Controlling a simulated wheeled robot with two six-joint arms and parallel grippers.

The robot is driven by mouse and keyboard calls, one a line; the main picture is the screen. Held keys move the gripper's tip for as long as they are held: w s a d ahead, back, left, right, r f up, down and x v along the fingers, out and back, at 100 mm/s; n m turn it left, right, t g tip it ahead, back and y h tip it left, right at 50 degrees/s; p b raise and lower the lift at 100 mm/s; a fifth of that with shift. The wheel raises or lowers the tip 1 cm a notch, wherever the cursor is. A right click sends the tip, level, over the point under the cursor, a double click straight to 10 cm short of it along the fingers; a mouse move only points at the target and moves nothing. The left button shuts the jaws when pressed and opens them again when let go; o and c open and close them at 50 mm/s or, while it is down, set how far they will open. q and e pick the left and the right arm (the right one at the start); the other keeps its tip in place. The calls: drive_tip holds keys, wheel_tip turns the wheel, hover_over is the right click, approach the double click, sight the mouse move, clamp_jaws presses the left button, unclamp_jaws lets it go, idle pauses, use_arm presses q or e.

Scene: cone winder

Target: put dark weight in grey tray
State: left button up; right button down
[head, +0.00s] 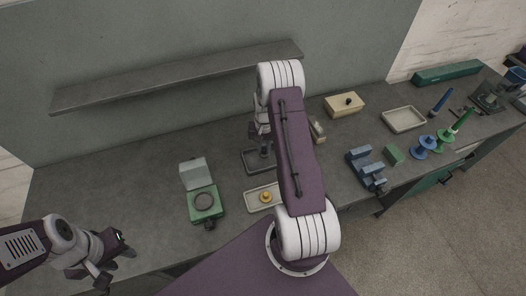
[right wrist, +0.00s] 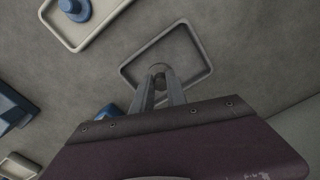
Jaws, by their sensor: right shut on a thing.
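The grey tray (head: 247,167), shallow with a dark rim, lies on the bench behind the pale tray, and it also shows in the right wrist view (right wrist: 198,38). My right gripper (right wrist: 160,82) is shut on a small round grey-brown piece, the dark weight (right wrist: 160,69), which shows between its fingertips. In the right wrist view the weight appears over the near part of the tray; whether it touches the floor is unclear. In the head view my right arm partly hides this spot. My left gripper (head: 116,267) is open and empty at the lower left.
A green box with a raised lid (head: 205,204) stands to the left. A blue cradle (head: 364,166) and a cream box (head: 343,105) stand right. The left bench is clear.

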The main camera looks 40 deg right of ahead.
drive_tip(key=shift+w+a+f, duration=0.15)
drive_tip(key=shift+w+a, duration=0.05)
drive_tip(key=shift+w, duration=0.2)
drive_tip(key=shift+a, duration=0.2)
drive_tip(key=shift+a+f, duration=0.1)
drive_tip(key=shift+f, duration=0.2)
wheel_tip(320, 180, down, 3)
drive_tip(key=shift+s+r+p, duration=0.1)
drive_tip(key=shift+r+p, duration=0.05)
drive_tip(key=shift+p, duration=0.6)
drive_tip(key=shift+d+f, duration=0.25)
drive_tip(key=shift+f, duration=0.2)
drive_tip(key=shift+a+f+b, duration=0.15)
drive_tip(key=shift+b, duration=0.2)
drive_tip(key=c, duration=1.4)
unclamp_jaws()
use_arm(q)
drive_tip(key=shift+s+a+r, duration=0.1)
drive_tip(key=shift+a+r, duration=0.15)
drive_tip(key=shift+r, duration=0.3)
use_arm(e)
drive_tip(key=shift+o, duration=0.4)
